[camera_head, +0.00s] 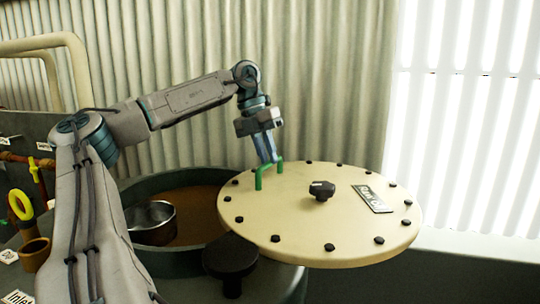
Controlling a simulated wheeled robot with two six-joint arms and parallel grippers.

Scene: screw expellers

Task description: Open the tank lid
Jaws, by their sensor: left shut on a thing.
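The tank lid (300,222) is a round cream disc with black bolts around its rim, a black knob (321,190) and a label plate (372,199). It sits shifted to the right of the tank (147,190), so the left part of the tank's mouth is uncovered and brown contents show inside. A green handle (259,181) stands on the lid's left side. My left gripper (270,160) comes down from above and is shut on the green handle. My right gripper does not show.
A metal pot (151,221) sits inside the tank's opening. A black round knob (230,256) stands in front of the tank. Pipes and a yellow ring valve (20,205) are at the left. A corrugated wall (320,80) is behind, with a bright window at right.

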